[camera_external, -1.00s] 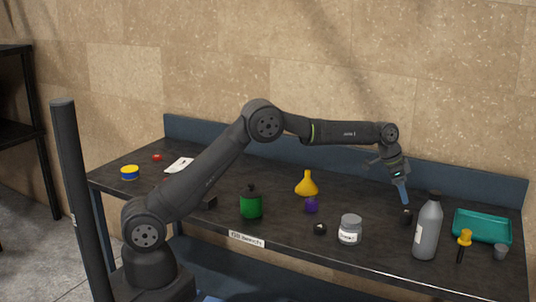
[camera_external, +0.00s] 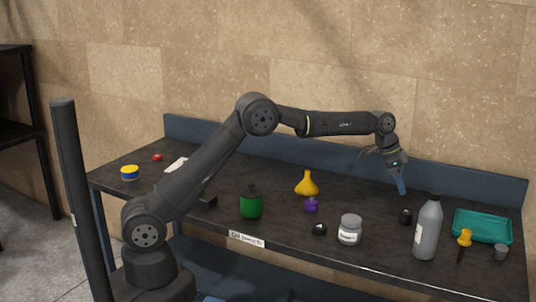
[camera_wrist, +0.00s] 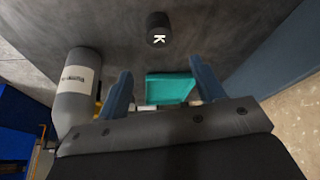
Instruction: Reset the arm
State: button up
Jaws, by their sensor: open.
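My gripper (camera_external: 401,186) is above the right part of the dark bench (camera_external: 290,240), with its blue fingers pointing down. In the wrist view my gripper (camera_wrist: 160,88) shows its two blue fingers spread apart with nothing held between them. A small black cylinder (camera_external: 406,217) stands on the bench below the fingertips, apart from them. In the wrist view the same black cylinder (camera_wrist: 158,28) bears a white letter K and lies beyond the fingertips.
A grey bottle (camera_external: 427,230) stands close right of the gripper, also in the wrist view (camera_wrist: 75,95).

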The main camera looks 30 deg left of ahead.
aim_at(408, 211)
jog(key=x, duration=1)
jog(key=shift+r, duration=1.35)
